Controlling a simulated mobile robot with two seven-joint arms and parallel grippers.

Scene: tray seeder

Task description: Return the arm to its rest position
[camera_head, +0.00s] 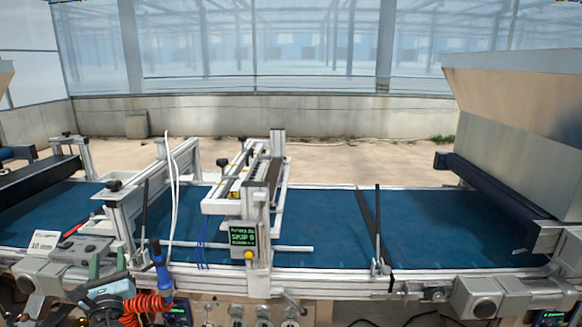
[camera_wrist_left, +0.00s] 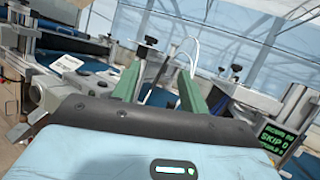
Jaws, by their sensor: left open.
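My left gripper (camera_head: 108,260) is at the lower left of the head view, in front of the near rail of the seeder line. Its two green fingers stand apart with nothing seen between them. The fingers also show in the left wrist view (camera_wrist_left: 160,70), pointing toward the seeder frame. My right gripper is not in view.
The blue conveyor belt (camera_head: 325,220) runs across the line. A seeder unit with a green-lit display (camera_head: 243,236) stands over it. A blue tool (camera_head: 161,266) with a red coiled hose (camera_head: 140,305) is close to my left gripper. A large hopper (camera_head: 515,125) stands right.

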